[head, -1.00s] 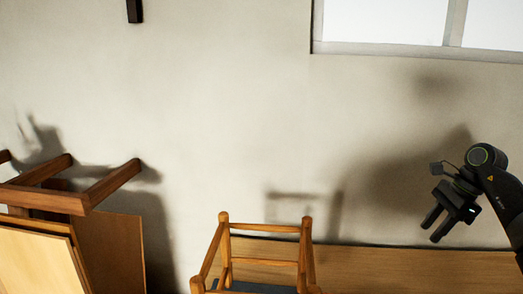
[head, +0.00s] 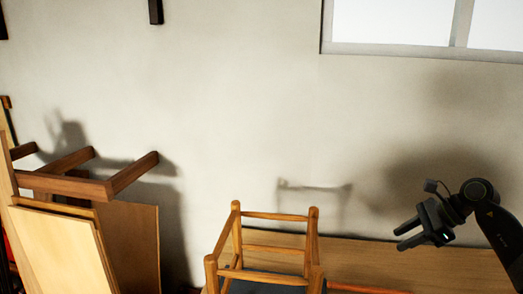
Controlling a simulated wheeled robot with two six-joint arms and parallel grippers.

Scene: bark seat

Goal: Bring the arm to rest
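My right gripper (head: 402,238) is at the right of the head view, on my black arm that comes in from the right edge. Its two dark fingers point left and a little down, with a gap between them, and nothing shows in the gap. It is to the right of a wooden stool frame (head: 274,217) and looks apart from it. My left gripper is not in view.
The upturned stool frame stands on or by a wooden bench top (head: 420,262) along the wall. At the left, a dark wooden frame (head: 70,187) with legs sticking out sits by leaning boards (head: 62,245). A window (head: 400,25) is at the upper right.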

